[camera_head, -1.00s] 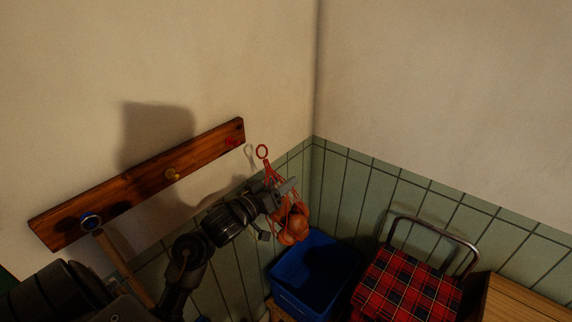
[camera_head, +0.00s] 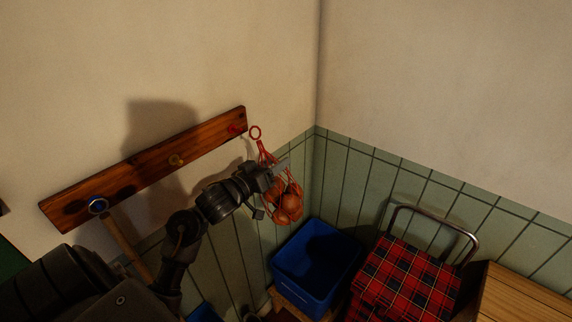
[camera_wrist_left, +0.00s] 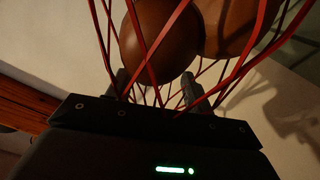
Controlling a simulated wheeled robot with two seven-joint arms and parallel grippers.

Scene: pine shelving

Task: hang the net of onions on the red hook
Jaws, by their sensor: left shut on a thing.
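My left gripper (camera_head: 279,168) is shut on the upper part of the net, and the onions hang below the jaws. In the left wrist view the net (camera_wrist_left: 160,45) fills the top, in front of the fingers (camera_wrist_left: 152,90). The red hook (camera_head: 233,128) is at the right end of the wooden rail (camera_head: 140,172) on the wall. The ring shows just right of the hook; whether they touch I cannot tell. My right gripper is not in view.
A yellow hook (camera_head: 176,160) sits mid-rail, and a blue hook (camera_head: 97,205) at the left end has a wooden-handled thing hanging from it. A blue crate (camera_head: 316,262) stands below the net. A tartan trolley (camera_head: 408,280) and a wooden top (camera_head: 520,296) are at right.

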